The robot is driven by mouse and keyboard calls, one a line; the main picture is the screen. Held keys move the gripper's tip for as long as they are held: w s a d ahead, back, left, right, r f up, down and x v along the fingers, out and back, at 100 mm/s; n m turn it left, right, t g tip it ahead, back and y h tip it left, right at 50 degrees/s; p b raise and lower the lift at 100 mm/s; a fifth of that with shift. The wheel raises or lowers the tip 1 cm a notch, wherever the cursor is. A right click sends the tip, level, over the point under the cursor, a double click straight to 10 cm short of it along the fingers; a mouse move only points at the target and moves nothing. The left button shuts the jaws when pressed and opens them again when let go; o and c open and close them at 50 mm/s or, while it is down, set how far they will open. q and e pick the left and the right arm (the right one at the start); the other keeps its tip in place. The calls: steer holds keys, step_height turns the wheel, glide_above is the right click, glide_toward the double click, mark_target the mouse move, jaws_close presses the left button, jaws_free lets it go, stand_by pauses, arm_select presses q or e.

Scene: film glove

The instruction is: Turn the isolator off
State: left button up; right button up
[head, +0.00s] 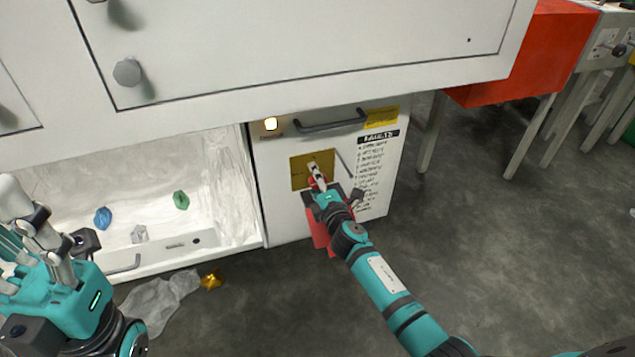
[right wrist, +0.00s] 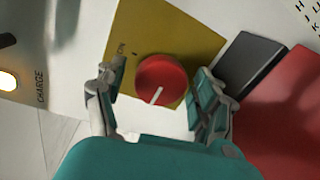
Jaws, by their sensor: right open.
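The isolator is a round red knob (right wrist: 163,76) with a white line, on a yellow plate (right wrist: 190,38). The plate (head: 299,172) is on the white cabinet front in the head view. The line points toward the lower left in the wrist view; a label that seems to read ON is at the plate's left. My right gripper (right wrist: 158,84) is open, one finger on each side of the knob; I cannot tell whether they touch it. In the head view my right gripper (head: 318,178) partly hides the knob. My left gripper (head: 38,235) is at the left, away from the isolator.
A lit lamp (head: 271,124) marked CHARGE and a dark handle (head: 330,122) are above the plate. A red panel (right wrist: 290,125) is beside it. An open white bay (head: 155,205) at left holds small crumpled pieces. Grey floor (head: 500,260) is clear at right.

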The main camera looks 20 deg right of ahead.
steer(key=s+r, duration=0.1)
steer(key=s, duration=1.1)
steer(key=shift+d, duration=0.2)
